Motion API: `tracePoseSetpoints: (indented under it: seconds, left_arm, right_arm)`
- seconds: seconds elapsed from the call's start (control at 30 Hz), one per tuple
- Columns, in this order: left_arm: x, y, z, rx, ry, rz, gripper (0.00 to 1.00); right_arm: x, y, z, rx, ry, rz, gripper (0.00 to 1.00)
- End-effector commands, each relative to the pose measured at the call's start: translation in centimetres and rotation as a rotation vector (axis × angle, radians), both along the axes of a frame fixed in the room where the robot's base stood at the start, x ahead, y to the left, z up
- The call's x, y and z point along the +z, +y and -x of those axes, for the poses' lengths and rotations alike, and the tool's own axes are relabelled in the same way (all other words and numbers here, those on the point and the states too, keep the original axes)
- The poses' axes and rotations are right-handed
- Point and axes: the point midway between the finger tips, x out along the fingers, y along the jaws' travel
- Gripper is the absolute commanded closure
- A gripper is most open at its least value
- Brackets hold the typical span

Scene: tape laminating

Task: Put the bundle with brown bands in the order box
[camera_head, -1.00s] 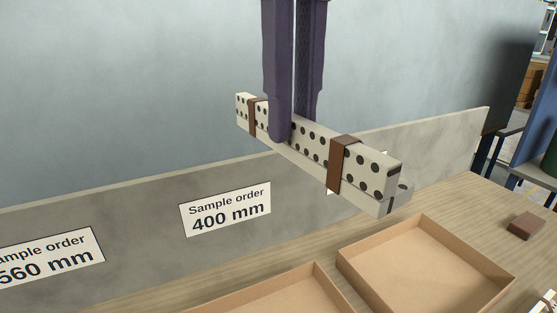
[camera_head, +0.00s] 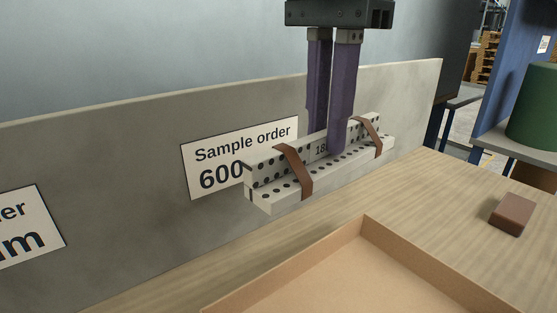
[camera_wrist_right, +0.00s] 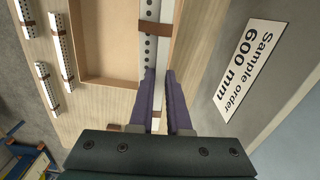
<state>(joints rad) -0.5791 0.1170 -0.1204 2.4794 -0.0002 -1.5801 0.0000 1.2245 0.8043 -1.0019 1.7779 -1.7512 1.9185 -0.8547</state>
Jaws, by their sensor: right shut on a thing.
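My right gripper (camera_head: 331,145) points down and is shut on a bundle (camera_head: 268,200) of pale, black-dotted bars with two brown bands. The bundle is held in the air in front of the grey back panel, covering part of the "Sample order 600" sign. In the right wrist view the bundle (camera_wrist_right: 150,50) lies between the purple fingers, beside a shallow tan cardboard box (camera_wrist_right: 105,40). In the head view that box (camera_head: 345,240) stands below the bundle, nearer the camera, partly cut off. My left gripper is not in view.
A brown block (camera_head: 512,212) lies on the wooden bench (camera_head: 430,195), right of the box. The grey panel (camera_head: 110,150) runs along the bench's back. Several dotted bars or bundles (camera_wrist_right: 60,45) lie left of the box in the wrist view. A green cylinder (camera_head: 535,110) stands beyond the bench.

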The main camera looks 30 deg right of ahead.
Motion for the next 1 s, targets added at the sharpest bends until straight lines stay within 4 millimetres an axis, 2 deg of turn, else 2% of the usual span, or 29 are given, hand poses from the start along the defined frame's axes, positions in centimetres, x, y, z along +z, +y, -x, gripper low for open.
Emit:
tracePoseSetpoints:
  seconds: [0.03,0.13,0.23,0.5,0.6,0.7,0.87,1.0]
  left_arm:
    - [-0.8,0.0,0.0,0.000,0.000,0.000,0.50]
    - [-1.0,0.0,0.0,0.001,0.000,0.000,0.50]
    - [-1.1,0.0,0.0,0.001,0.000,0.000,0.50]
    - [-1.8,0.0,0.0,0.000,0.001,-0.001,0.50]
    - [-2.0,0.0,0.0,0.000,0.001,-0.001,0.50]
    - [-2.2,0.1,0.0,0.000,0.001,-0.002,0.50]
    - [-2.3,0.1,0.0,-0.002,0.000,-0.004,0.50]
    - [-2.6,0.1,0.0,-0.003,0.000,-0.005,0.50]
  right_arm:
    - [-0.9,-0.2,0.0,-0.036,0.001,0.001,1.00]
    - [-1.9,-0.3,0.0,-0.076,0.004,0.002,1.00]
    - [-4.0,-0.4,0.1,-0.084,0.008,0.003,1.00]
    - [-12.0,-0.3,0.1,-0.082,0.008,0.002,1.00]
    - [-14.3,-0.3,0.1,-0.081,0.006,0.001,1.00]
    - [-15.9,-0.3,0.0,-0.079,0.004,0.002,1.00]
    - [-17.0,-0.3,-0.1,-0.079,0.002,0.001,1.00]
    - [-18.8,-0.3,0.1,-0.080,0.005,0.002,1.00]
